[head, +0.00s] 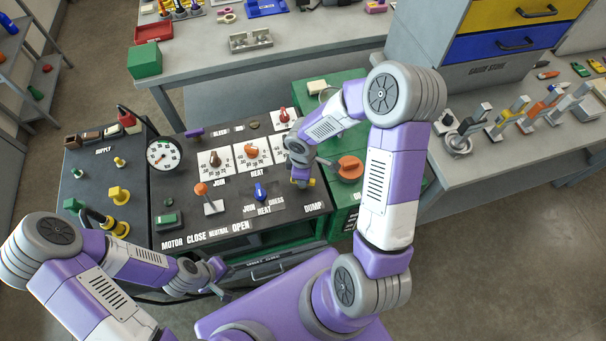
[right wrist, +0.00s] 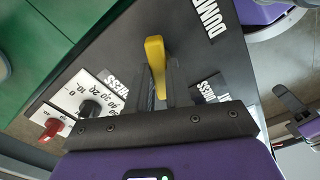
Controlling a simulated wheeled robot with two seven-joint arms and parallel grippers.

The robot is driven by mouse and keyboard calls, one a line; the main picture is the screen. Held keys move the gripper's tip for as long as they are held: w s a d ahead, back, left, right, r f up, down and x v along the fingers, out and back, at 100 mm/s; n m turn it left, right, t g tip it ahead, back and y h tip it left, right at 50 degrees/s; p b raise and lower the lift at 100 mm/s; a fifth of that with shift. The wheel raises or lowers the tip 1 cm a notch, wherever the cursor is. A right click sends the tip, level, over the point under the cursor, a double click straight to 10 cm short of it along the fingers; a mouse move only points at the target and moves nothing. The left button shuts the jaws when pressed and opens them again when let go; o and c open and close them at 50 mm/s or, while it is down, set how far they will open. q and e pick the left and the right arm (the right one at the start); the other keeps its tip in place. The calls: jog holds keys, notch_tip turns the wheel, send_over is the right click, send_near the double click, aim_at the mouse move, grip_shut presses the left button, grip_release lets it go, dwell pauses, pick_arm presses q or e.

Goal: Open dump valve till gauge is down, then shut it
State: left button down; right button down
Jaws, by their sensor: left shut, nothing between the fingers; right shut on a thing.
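The dump valve's yellow lever (right wrist: 155,55) shows in the right wrist view, near the DUMP label. My right gripper (right wrist: 160,88) is shut on the lever's lower part, and its far end sticks out past the fingers. In the head view my right gripper (head: 302,182) is at the panel's right edge and hides most of the valve. The round white gauge (head: 164,154) stands at the panel's upper left; its needle is too small to read surely. My left gripper (head: 222,286) is shut and empty, in front of the panel's front edge.
The black panel (head: 290,208) carries an orange-knobbed lever (head: 201,189), a blue lever (head: 260,192) and several dials. An orange knob (head: 350,168) sits on the green cabinet to the right. Workbenches with tools stand behind and right. Open floor lies at the lower right.

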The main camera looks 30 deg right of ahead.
jog(key=n+p, duration=0.1)
jog(key=n, duration=0.3)
jog(key=shift+n+p, duration=0.3)
jog(key=shift+n, duration=0.1)
dwell(0.5)
jog(key=c, duration=1)
grip_release()
jog(key=shift+c, duration=0.2)
notch_tip(320, 180, up, 8)
jog(key=shift+f+p, duration=0.2)
jog(key=shift+p, duration=1)
